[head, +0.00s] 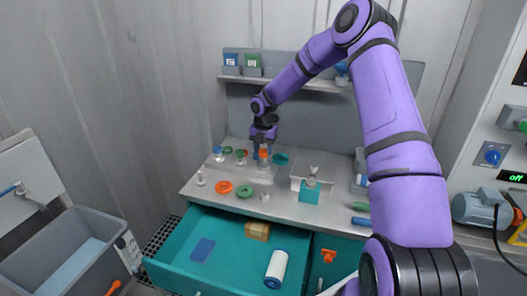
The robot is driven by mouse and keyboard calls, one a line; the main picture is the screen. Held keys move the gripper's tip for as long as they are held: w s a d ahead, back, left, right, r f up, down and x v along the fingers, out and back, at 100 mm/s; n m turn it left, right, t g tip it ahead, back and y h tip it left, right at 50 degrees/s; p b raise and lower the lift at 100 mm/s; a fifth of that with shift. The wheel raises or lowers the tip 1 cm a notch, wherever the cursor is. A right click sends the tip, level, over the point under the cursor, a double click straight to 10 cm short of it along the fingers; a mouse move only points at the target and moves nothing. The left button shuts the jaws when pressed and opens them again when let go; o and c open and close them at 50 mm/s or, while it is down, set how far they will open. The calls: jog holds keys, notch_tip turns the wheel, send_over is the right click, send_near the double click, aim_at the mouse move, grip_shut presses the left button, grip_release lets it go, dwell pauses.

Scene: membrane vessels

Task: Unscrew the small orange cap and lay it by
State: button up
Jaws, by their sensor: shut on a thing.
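My gripper (262,146) points down over the back middle of the bench. It is shut on a small orange cap (263,154) that sits at the top of a pale vessel (263,163). The fingers hide part of the cap, and I cannot tell how far it is screwed on. A larger orange ring (223,187) lies flat on the bench to the front left.
The grey bench (271,206) also bears a green ring (244,191), small capped vessels on the left and a teal block (309,193) on the right. Below, a teal drawer (220,262) stands open with a white roll (276,268). A shelf (300,83) hangs behind.

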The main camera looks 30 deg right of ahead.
aim_at(263, 151)
jog(key=shift+r, duration=2.45)
jog(key=shift+a, duration=0.1)
